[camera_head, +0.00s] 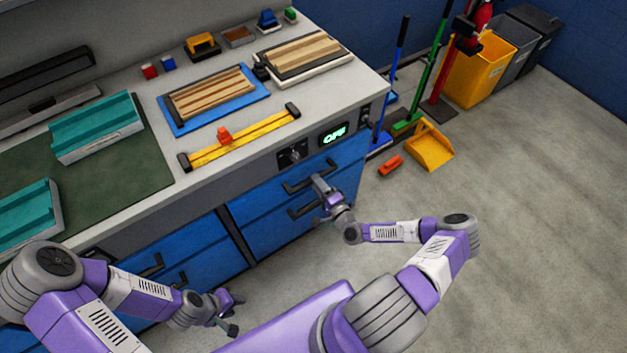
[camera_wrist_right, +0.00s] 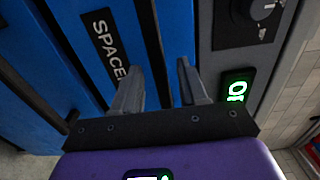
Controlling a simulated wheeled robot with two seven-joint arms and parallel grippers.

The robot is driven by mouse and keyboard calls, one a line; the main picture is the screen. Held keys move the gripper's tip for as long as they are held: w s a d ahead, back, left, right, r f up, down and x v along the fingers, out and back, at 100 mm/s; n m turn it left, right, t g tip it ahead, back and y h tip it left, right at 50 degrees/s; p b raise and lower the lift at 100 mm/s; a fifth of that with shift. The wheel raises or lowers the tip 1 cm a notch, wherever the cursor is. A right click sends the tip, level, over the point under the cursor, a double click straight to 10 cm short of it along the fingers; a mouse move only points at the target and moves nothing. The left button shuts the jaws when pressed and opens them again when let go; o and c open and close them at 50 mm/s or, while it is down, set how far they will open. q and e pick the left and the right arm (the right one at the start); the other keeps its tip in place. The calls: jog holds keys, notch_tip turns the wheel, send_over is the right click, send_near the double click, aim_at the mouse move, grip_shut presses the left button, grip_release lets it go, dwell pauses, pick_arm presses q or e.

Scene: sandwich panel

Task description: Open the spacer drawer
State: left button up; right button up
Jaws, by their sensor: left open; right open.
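The spacer drawer (camera_head: 346,157) is the upper blue drawer at the right end of the bench, and its front looks flush with the cabinet. In the right wrist view its dark label reads "SPACE", with the end hidden by a finger (camera_wrist_right: 108,42). Its dark bar handle (camera_wrist_right: 150,35) runs between the fingers of my right gripper (camera_wrist_right: 160,90). My right gripper (camera_head: 323,186) is open at the drawer front, its fingers on either side of the handle; contact cannot be told. My left gripper (camera_head: 229,310) is open and empty, low before the left drawers.
A lower blue drawer with its own handle (camera_head: 305,207) sits directly below. A lit OFF display (camera_head: 333,136) and a knob (camera_head: 293,154) are above. The bench top (camera_head: 225,182) carries panels and a yellow bar tool (camera_head: 243,136).

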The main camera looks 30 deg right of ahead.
jog(key=shift+w+a, duration=0.15)
jog(key=shift+w, duration=1.1)
grip_shut()
